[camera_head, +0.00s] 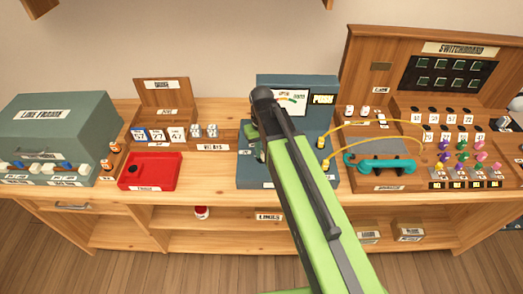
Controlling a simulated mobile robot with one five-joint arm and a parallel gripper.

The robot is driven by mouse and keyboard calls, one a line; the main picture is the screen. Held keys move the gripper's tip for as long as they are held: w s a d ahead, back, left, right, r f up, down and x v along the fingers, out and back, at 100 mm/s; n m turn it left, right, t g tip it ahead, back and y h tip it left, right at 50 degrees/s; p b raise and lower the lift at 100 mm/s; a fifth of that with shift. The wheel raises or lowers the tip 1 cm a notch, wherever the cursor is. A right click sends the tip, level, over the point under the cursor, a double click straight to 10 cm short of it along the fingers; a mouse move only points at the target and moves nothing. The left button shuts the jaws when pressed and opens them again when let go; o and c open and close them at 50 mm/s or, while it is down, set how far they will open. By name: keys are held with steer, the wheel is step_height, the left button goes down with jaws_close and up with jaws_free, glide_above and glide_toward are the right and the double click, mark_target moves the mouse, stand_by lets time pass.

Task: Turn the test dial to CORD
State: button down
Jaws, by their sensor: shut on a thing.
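The blue-grey tester box (323,111) stands at the middle of the counter, with a meter (291,100) on its upright panel. My green arm reaches from the lower right over this box. My gripper (256,147) is at the left of the box's sloping face, mostly hidden by my own arm. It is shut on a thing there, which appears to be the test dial. The dial, its pointer and its CORD mark are hidden, so its setting cannot be read.
A wooden switchboard (360,72) with colored plugs stands at right, a teal handset (380,164) before it. Yellow cords (385,123) run from the tester to the switchboard. Left are a red tray (150,183), a wooden rack (163,98) and a grey-green line frame (55,120).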

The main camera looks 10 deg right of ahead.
mark_target(262, 153)
steer(key=c, duration=1.4)
jaws_free()
steer(key=shift+c, duration=0.2)
step_height(262, 153, up, 17)
steer(key=p, duration=1.7)
steer(key=shift+r, duration=0.2)
steer(key=shift+f, duration=0.15)
